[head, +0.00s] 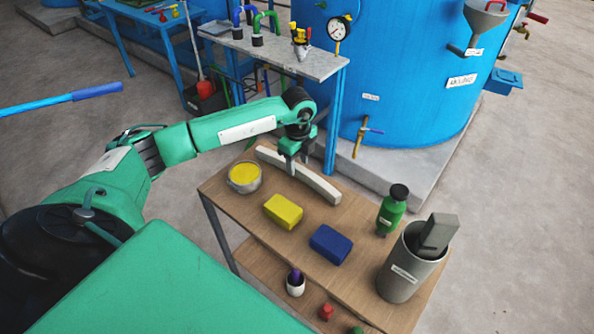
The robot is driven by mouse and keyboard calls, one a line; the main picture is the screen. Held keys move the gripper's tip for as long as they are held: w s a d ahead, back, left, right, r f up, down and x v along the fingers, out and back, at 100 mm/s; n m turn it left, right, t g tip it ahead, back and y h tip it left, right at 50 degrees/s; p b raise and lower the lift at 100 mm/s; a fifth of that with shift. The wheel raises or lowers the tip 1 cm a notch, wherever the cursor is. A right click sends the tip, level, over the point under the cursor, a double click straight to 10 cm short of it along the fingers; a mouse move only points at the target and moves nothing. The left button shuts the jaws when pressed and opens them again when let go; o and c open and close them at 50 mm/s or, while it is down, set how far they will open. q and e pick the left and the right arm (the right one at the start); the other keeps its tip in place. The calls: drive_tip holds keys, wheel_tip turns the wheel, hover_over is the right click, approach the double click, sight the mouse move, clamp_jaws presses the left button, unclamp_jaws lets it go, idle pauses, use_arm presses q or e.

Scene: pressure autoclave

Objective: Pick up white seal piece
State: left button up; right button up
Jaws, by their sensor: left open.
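The white seal piece (318,183) is a long, slightly curved white bar lying along the far edge of the wooden table (345,218). My left gripper (289,170) points down over the left half of the bar. Its fingers are open and overlap the bar in the picture. I cannot tell whether they touch it or straddle it. My right gripper is not in view.
On the table stand a tin with yellow content (244,176), a yellow block (283,211), a blue block (330,244), a green bottle (391,210) and a grey cylinder (399,275). Behind are a blue tank (420,70) and a grey-topped stand (290,55).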

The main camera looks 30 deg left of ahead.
use_arm(q)
wheel_tip(320, 180, down, 2)
drive_tip(key=shift+f, duration=0.2)
clamp_jaws()
drive_tip(key=shift+r, duration=0.15)
